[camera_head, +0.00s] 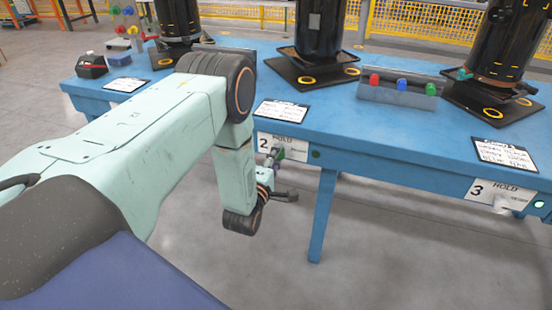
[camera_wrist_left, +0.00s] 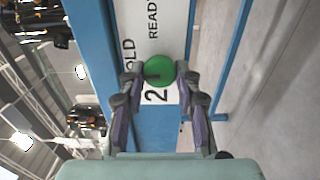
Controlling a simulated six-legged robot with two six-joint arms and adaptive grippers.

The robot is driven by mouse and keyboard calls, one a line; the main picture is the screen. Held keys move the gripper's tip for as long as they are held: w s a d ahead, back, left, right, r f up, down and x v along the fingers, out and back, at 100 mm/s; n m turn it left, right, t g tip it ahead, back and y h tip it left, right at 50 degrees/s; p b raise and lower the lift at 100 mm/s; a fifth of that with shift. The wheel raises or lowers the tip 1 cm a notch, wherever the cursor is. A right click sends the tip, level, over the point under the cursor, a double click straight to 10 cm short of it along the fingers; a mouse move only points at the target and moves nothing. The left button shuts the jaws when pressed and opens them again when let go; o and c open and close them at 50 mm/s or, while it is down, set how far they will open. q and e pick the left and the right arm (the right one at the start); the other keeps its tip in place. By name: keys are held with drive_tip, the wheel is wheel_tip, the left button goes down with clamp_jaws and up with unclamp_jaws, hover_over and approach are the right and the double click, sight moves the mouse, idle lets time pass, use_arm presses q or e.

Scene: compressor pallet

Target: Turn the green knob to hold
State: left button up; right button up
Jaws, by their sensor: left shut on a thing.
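The green knob (camera_wrist_left: 158,66) sits on the white panel (camera_wrist_left: 170,32) marked 2, HOLD and READY. A short dark mark shows on the knob's face, but I cannot tell for certain which label it points to. My left gripper (camera_wrist_left: 158,78) has one finger on each side of the knob and is shut on it. In the head view my left gripper (camera_head: 274,168) is at the table's front edge, at the panel (camera_head: 290,147) under station 2, and mostly covers the knob. My right gripper is in neither view.
The blue table (camera_head: 375,120) carries black compressors (camera_head: 320,30) on dark bases and a rack (camera_head: 400,90) with red, blue and green items. Another panel (camera_head: 500,194), marked 3, is at the right. A table leg (camera_head: 322,215) stands right of my gripper.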

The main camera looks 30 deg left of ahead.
use_arm(q)
drive_tip(key=shift+s+f, duration=0.1)
drive_tip(key=o, duration=1.1)
drive_tip(key=shift+o, duration=0.2)
drive_tip(key=v, duration=1.2)
